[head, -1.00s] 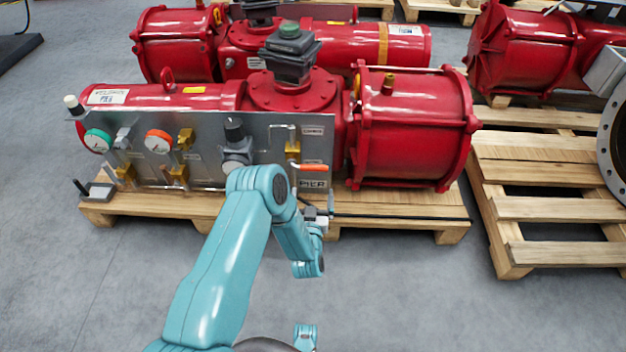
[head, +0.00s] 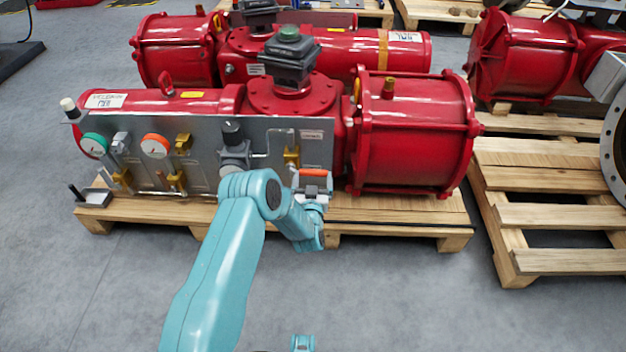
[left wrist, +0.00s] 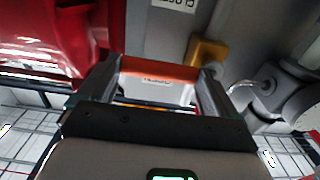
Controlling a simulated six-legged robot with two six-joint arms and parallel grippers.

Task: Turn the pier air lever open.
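The pier air lever (head: 314,173) is a short orange-red handle below a brass valve (head: 291,156) at the right end of the grey panel. It lies roughly level. My left gripper (head: 312,188) is at the lever, just in front of the panel. In the left wrist view, the orange lever (left wrist: 160,68) spans the gap between the two widely spread fingers, near their tips. The fingers look open; whether they touch the lever's ends is unclear. The PIER label is hidden by the gripper in the head view.
The grey panel (head: 205,128) carries gauges, brass fittings and a dark regulator (head: 233,147) left of the lever. A red cylinder (head: 414,135) stands close on the right. The wooden pallet (head: 400,208) lies beneath. Floor in front is clear.

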